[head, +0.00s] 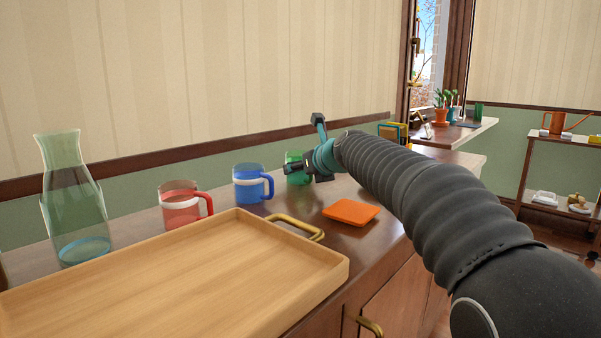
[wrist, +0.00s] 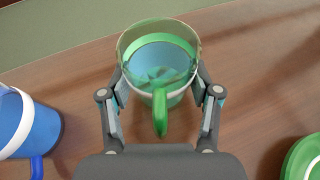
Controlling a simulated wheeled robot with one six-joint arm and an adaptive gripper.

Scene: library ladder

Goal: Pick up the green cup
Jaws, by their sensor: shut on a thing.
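The green cup (head: 294,168) stands at the back of the wooden counter, right of the blue cup, partly hidden by my gripper in the head view. In the wrist view the green cup (wrist: 160,50) is seen from above, with its green handle pointing toward my palm. My gripper (wrist: 160,92) has one finger on each side of the cup and is shut on it. In the head view my gripper (head: 312,160) is at the cup, at the end of my dark arm. I cannot tell whether the cup's base touches the counter.
The blue cup (head: 252,184) and red cup (head: 182,204) stand to the left, beyond the wooden tray (head: 150,285). A glass carafe (head: 74,205) is at far left. An orange square dish (head: 351,211) lies in front. A green round thing (wrist: 303,160) shows at the wrist view's lower right.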

